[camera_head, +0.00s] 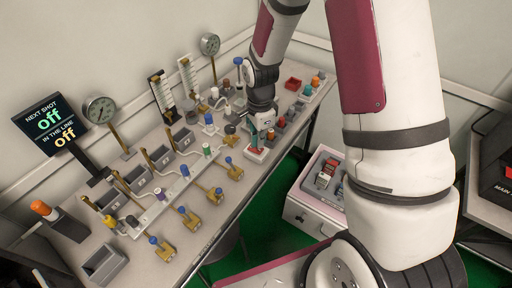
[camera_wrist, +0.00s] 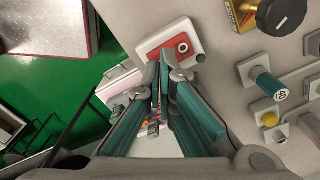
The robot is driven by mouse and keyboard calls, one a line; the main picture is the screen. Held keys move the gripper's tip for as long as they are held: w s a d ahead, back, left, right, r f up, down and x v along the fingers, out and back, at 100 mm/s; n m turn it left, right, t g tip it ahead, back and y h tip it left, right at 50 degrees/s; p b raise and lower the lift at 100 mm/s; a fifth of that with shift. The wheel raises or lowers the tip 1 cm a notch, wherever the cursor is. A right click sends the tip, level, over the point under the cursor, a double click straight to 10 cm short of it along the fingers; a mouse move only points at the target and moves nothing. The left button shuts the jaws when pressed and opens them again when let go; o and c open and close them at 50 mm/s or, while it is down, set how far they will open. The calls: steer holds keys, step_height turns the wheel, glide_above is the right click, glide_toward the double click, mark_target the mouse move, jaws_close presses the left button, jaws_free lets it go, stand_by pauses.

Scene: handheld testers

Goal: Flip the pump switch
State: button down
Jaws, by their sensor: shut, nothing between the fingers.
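A white switch box (camera_wrist: 153,43) with a red plate (camera_wrist: 168,46) stands near the bench's front edge; I take it for the pump switch, but no label on it is readable. In the head view the box (camera_head: 257,155) is partly covered by my gripper (camera_head: 258,143). In the wrist view my gripper (camera_wrist: 164,68) is shut and empty, with its fingertips together at the near edge of the red plate. I cannot tell whether they touch it. A small grey round part (camera_wrist: 183,47) shows on the plate.
The bench (camera_head: 190,240) carries several blue-knobbed brass valves (camera_head: 188,217), grey bins, and gauges (camera_head: 99,109) along the back. A sign (camera_head: 50,123) reads "NEXT SHOT off" and "IN THE LINE off". A white case (camera_head: 310,207) stands below the bench's front over green floor.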

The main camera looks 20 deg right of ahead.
mark_target(259, 150)
steer(key=shift+f+b, duration=0.65)
steer(key=shift+f, duration=0.55)
stand_by(0.5)
steer(key=shift+r, duration=0.15)
steer(key=shift+r+p, duration=1.95)
steer(key=shift+r, duration=1.65)
steer(key=s+r+n+t, duration=0.2)
steer(key=s+r+n, duration=0.45)
steer(key=r, duration=0.55)
steer(key=s+r+n+t, duration=0.1)
steer(key=s+r+n, duration=0.4)
steer(key=s+r, duration=0.5)
steer(key=s+r+n+t, duration=0.1)
steer(key=s+r+n, duration=0.3)
steer(key=s, duration=0.4)
steer(key=shift+s+d+r+n, duration=0.15)
steer(key=shift+s+r+n, duration=0.2)
steer(key=shift+n, duration=0.3)
